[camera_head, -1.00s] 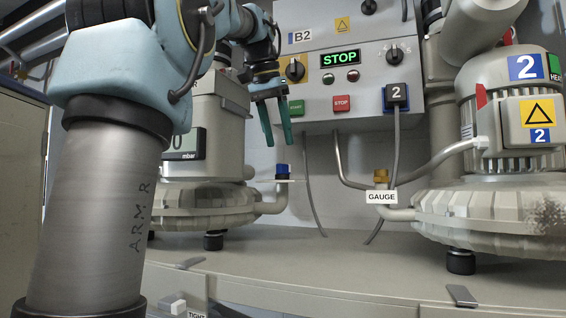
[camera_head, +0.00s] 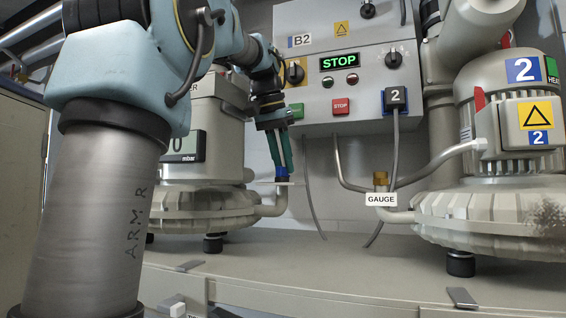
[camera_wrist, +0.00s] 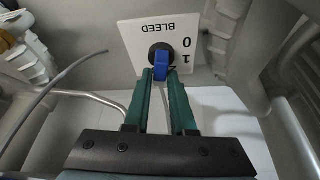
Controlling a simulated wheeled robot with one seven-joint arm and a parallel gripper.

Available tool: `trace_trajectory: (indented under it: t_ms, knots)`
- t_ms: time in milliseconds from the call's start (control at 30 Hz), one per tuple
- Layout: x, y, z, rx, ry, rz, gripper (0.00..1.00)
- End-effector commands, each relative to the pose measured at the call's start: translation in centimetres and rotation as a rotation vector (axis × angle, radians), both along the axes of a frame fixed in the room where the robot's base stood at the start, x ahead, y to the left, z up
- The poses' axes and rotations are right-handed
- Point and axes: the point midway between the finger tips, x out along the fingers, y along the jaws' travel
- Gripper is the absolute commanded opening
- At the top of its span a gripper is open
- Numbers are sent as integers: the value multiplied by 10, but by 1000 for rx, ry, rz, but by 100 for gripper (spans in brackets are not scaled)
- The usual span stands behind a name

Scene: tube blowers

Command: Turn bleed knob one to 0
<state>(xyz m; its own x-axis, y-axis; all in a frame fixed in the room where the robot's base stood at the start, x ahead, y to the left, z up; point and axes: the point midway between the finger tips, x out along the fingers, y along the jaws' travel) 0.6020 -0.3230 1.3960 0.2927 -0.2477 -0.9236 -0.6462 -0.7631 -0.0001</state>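The bleed knob, a blue handle on a dark round base, shows in the wrist view (camera_wrist: 161,66) and low at the left in the head view (camera_head: 282,178). Its white plate (camera_wrist: 138,38) reads BLEED with 0 and 1, upside down in the wrist view. The blue handle runs roughly up and down in that picture. My gripper (camera_wrist: 162,78) has its two green fingers apart, their tips on either side of the handle. It also shows in the head view (camera_head: 281,172), pointing down at the knob. I cannot tell whether the fingers touch it.
A control box (camera_head: 350,75) with a green STOP display hangs above and right of the gripper. A left blower (camera_head: 200,208) and a right blower (camera_head: 490,210) stand on the bench (camera_head: 330,262). A brass fitting with a GAUGE tag (camera_head: 381,199) sits between them.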

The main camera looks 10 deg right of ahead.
Motion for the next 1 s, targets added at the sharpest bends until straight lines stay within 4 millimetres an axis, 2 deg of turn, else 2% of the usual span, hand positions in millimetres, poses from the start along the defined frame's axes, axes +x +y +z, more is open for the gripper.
trace_trajectory:
  t_ms: [33,200,733,1000]
  knots:
    - [0,0,0,0,0,0,16]
    - [0,0,0,0,0,0,0]
    - [0,0,1,0,0,17,0]
    - [0,0,2,2,0,142,0]
